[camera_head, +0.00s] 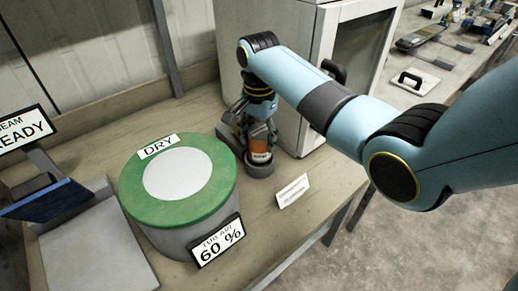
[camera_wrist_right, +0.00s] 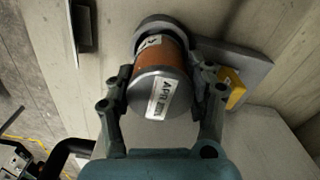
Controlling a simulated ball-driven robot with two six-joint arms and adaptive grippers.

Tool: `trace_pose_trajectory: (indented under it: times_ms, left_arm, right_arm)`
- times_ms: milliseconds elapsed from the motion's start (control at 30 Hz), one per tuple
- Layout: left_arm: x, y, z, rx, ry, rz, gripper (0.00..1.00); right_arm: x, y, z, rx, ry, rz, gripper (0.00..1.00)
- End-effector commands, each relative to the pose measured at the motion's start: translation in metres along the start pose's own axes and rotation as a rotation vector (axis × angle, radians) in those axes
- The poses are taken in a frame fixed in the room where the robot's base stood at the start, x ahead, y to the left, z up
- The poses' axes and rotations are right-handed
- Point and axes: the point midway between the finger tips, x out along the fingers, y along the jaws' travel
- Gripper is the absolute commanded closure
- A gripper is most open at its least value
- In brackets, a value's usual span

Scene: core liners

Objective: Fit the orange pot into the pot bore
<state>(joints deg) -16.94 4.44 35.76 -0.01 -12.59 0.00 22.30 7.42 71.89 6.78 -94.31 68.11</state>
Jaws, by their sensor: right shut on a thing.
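The orange pot (camera_head: 260,146) has an orange body with a white label and a grey end, which shows best in the right wrist view (camera_wrist_right: 156,94). My right gripper (camera_head: 256,137) is shut on it, with one finger on each side, and holds it about upright. The pot bore is a round dark grey holder (camera_head: 259,168) on the bench, directly below the pot. In the right wrist view its ring (camera_wrist_right: 150,22) surrounds the far end of the pot. How deep the pot sits in it cannot be told. My left gripper is not in view.
A large grey drum with a green-rimmed top (camera_head: 205,205) marked DRY stands left of the holder, with a 60 % sign (camera_head: 216,241) in front. A white cabinet (camera_head: 297,70) stands close behind. A small white card (camera_head: 292,191) is at right. A yellow piece (camera_wrist_right: 233,88) is beside the holder.

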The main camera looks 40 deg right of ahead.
Motion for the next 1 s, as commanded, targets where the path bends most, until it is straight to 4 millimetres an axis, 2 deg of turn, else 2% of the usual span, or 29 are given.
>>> trace_pose_trajectory:
  times_ms: [267, 667, 700, 833, 1000]
  left_arm:
    - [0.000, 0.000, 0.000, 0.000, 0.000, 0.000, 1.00]
    - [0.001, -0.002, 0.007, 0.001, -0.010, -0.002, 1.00]
    - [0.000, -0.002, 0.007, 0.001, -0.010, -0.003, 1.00]
    - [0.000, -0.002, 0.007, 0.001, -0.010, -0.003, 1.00]
    - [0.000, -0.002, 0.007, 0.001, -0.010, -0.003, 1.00]
  right_arm:
    - [0.036, 0.000, 0.001, 0.000, -0.001, 0.002, 0.83]
    - [0.043, 0.000, 0.000, 0.001, -0.001, 0.001, 0.83]
    - [0.042, 0.000, 0.000, 0.001, -0.001, 0.001, 0.41]
    - [0.042, 0.000, 0.000, 0.001, -0.001, 0.001, 0.23]
    - [0.042, 0.000, 0.000, 0.001, -0.001, 0.001, 0.22]
